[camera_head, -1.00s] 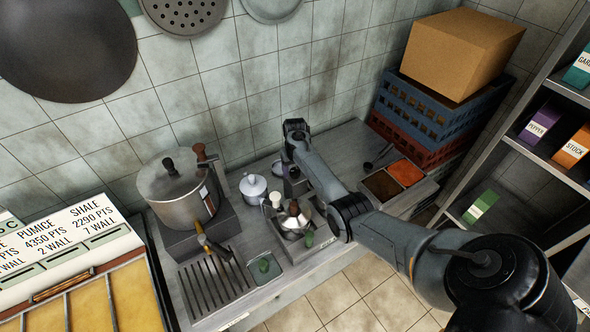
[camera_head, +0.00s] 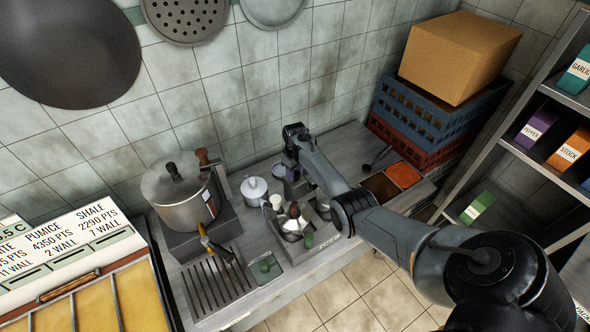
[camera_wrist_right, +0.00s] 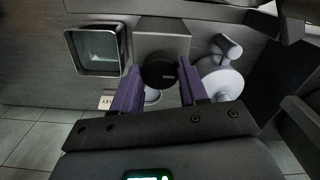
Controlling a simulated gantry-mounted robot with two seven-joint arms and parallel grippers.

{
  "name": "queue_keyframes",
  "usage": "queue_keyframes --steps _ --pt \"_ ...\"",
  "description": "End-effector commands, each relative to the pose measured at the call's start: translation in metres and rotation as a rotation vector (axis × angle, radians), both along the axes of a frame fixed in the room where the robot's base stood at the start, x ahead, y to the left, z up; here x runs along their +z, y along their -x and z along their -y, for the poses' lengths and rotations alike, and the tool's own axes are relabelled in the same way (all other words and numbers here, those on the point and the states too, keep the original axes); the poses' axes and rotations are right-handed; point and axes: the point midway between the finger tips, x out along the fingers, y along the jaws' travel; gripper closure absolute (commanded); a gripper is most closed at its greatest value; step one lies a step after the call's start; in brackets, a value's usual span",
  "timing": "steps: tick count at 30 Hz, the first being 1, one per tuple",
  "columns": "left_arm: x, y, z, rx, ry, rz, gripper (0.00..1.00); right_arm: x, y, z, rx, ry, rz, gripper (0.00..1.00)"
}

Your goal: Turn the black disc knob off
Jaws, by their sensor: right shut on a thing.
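The black disc knob (camera_wrist_right: 159,72) is on the front of a grey block (camera_wrist_right: 163,35) in the right wrist view, between my two purple fingers. My right gripper (camera_wrist_right: 159,83) is shut on it, with one finger at each side. In the head view my right gripper (camera_head: 291,172) is low over the back of the counter, and the knob is hidden or too small to make out there. My left gripper is in neither view now.
Stacked crates (camera_head: 410,118) with a cardboard box (camera_head: 460,55) stand at the back right, beside a shelf (camera_head: 545,160).

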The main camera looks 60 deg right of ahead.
Motion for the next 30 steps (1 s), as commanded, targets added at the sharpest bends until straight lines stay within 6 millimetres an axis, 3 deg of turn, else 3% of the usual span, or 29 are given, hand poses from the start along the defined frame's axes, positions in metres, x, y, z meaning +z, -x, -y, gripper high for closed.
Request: queue_keyframes --steps 5,6,11,22,30 --pt "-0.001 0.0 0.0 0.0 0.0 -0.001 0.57 0.0 0.0 0.0 -0.002 0.0 0.001 0.87" --pt "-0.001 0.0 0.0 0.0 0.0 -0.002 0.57 -0.001 0.0 0.0 -0.002 0.0 0.001 0.55" --pt "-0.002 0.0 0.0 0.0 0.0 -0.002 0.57 0.0 0.0 0.0 -0.003 0.0 0.0 0.31" --pt "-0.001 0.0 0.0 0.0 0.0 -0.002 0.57 0.004 -0.001 0.0 -0.004 0.0 0.002 0.31" --pt "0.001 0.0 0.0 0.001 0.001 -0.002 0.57 0.038 -0.001 0.001 -0.004 0.002 0.005 0.31"
